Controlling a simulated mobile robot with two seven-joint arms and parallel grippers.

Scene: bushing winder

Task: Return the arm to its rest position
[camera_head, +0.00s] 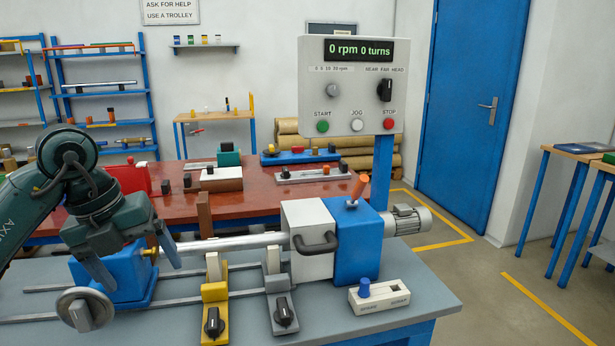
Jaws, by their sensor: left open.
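My left arm (75,175), dark green, comes in from the left, bent over the left end of the winder. My left gripper (142,277) points down with its two grey fingers spread apart and nothing seen between them but the blue block behind. It overlaps the winder's blue left-end block (125,285) in the picture; I cannot tell whether it touches. A grey handwheel (70,297) is just below and left of the fingers. My right gripper is not in view.
The winder's bar (225,243) runs right to a white housing (305,222) and blue headstock (358,240). Yellow (215,292) and grey (280,284) supports stand on the rails. The control panel (350,85) reads 0 rpm, 0 turns. A red table (250,195) stands behind.

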